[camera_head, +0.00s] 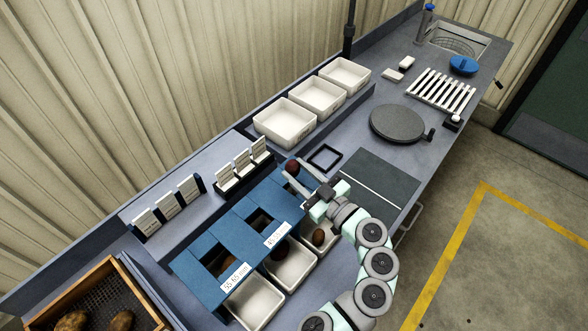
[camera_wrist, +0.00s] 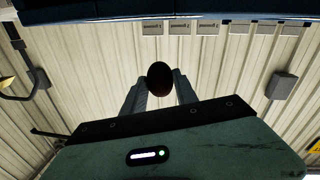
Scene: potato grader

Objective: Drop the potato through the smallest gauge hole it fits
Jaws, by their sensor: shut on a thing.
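A dark reddish potato (camera_head: 291,166) is held at the tips of my gripper (camera_head: 296,175), raised near the far right end of the blue gauge (camera_head: 243,212). In the wrist view the potato (camera_wrist: 160,78) sits between the two fingers, with wall behind it. The gauge has square holes; a hole (camera_head: 260,222) shows behind the label starting 45, and another (camera_head: 219,262) behind the label reading 55-65 mm. The hole at the right end is partly hidden by my gripper, and its label is not visible. I cannot tell the potato's exact height above the gauge.
White trays (camera_head: 256,305) stand below the gauge front; a brown potato (camera_head: 318,236) lies in the right one. A wooden crate (camera_head: 147,291) with potatoes stands at front left. White bins (camera_head: 285,139), a black square frame (camera_head: 324,146) and a round grey plate (camera_head: 397,122) lie beyond.

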